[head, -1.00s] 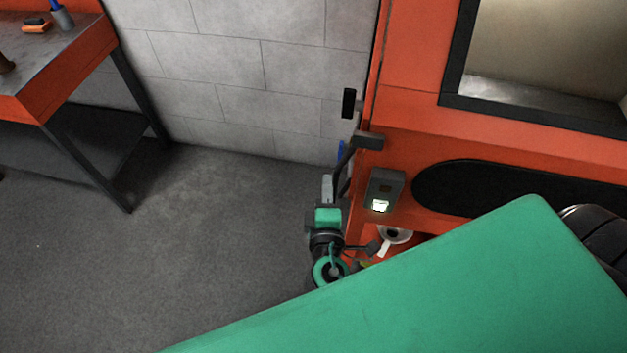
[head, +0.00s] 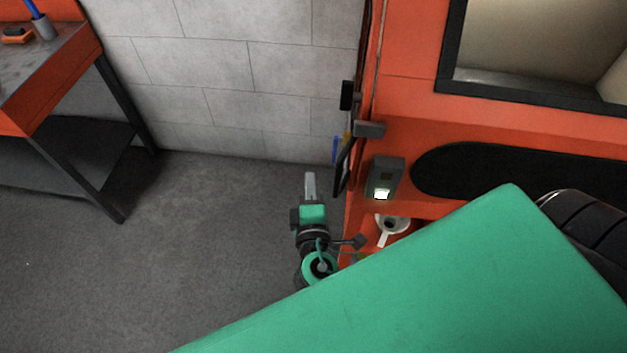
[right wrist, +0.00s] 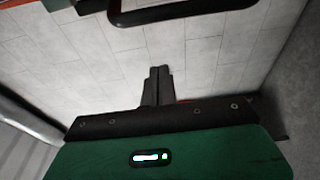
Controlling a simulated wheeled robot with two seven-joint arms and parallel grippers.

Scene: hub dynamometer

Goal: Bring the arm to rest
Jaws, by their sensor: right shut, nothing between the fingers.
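My right gripper (head: 310,180) hangs at the left side of the orange machine (head: 400,130), over the grey floor. Its fingers are together with nothing between them. A strip of floor and wall shows between the fingers and the machine's black bar handle (head: 345,168) to their right. In the right wrist view the closed fingers (right wrist: 158,72) point toward the pale block wall, and a black bar (right wrist: 185,12) crosses the top, apart from them. My left gripper is not in view.
A grey box with a lit display (head: 384,178) is on the machine front. A white funnel-like item (head: 391,226) sits low there, near a black tyre (head: 590,225). An orange workbench (head: 45,75) stands at the left. The floor (head: 180,240) between is clear.

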